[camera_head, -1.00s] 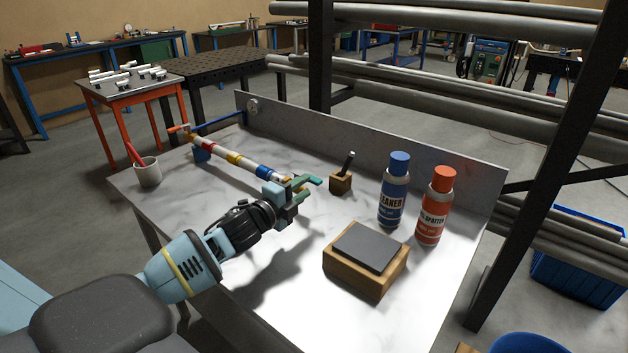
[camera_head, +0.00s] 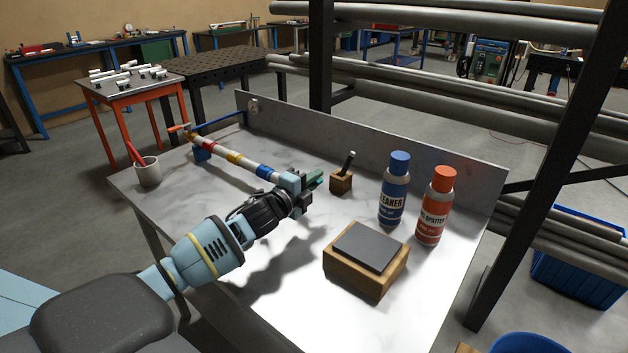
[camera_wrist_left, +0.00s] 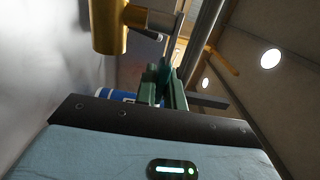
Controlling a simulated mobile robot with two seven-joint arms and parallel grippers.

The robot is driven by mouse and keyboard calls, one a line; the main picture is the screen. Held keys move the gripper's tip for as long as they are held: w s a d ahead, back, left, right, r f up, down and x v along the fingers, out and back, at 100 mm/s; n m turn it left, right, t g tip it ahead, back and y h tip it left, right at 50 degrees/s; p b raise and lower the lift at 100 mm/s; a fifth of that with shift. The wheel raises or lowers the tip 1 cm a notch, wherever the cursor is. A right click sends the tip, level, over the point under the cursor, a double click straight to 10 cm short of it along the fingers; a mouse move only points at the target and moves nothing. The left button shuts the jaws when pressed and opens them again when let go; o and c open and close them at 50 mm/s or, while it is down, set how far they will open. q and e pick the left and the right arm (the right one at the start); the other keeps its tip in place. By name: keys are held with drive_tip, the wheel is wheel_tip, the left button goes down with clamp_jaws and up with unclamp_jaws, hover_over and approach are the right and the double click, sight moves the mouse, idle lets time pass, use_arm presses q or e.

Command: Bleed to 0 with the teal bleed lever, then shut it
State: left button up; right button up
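A striped pipe (camera_head: 231,158) with white, yellow, red and blue bands lies across the marble-topped table. The teal bleed lever (camera_head: 315,179) shows at the pipe's near right end, partly hidden by my left gripper. My left gripper (camera_head: 303,186) is at this end, right by the lever. In the left wrist view, its dark green fingers (camera_wrist_left: 164,88) are close together, and a teal piece shows at their tips. I cannot tell whether they grip it. My right gripper is not in view.
A wooden block with a dark handle (camera_head: 341,181) stands just right of the lever. A blue can (camera_head: 393,195), a red can (camera_head: 434,210) and a wooden box with a grey pad (camera_head: 366,260) stand farther right. A cup (camera_head: 147,172) is at the left edge.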

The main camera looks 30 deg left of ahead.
use_arm(q)
clamp_jaws()
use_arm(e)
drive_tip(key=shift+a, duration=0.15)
